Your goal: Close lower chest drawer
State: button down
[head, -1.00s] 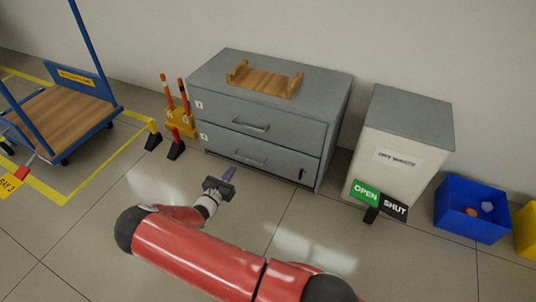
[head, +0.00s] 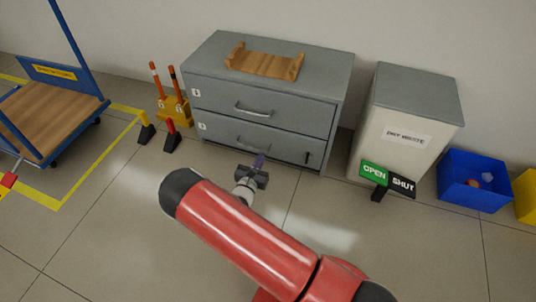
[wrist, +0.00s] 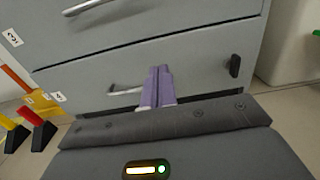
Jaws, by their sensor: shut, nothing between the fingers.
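A grey chest (head: 222,55) with two drawers stands against the wall. Its lower drawer (head: 222,128) has a silver bar handle and a small black upright fitting (head: 308,157) at the right; the front looks flush or nearly flush with the upper drawer (head: 300,111), and I cannot tell if a small gap is left. My gripper (head: 260,160) is shut and empty in front of the lower drawer. In the wrist view its purple fingers (wrist: 157,86) are together, pointing at the lower drawer front (wrist: 200,70), just right of the handle (wrist: 124,91). Contact cannot be told.
A wooden cradle (head: 264,64) lies on the chest. A grey-topped bin (head: 392,125) and an OPEN/SHUT sign (head: 374,172) stand to the right, with a blue box (head: 474,193) beyond. Orange-topped posts (head: 172,90) and a blue trolley (head: 45,110) are left.

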aim_at(273, 131)
jog(key=b+x, duration=0.1)
jog(key=x, duration=1)
jog(key=shift+w+d+f, duration=0.1)
jog(key=shift+w+d, duration=0.05)
jog(key=shift+w, duration=0.25)
jog(key=shift+b+x, duration=0.6)
jog(key=shift+x, duration=0.3)
jog(key=shift+w, duration=0.25)
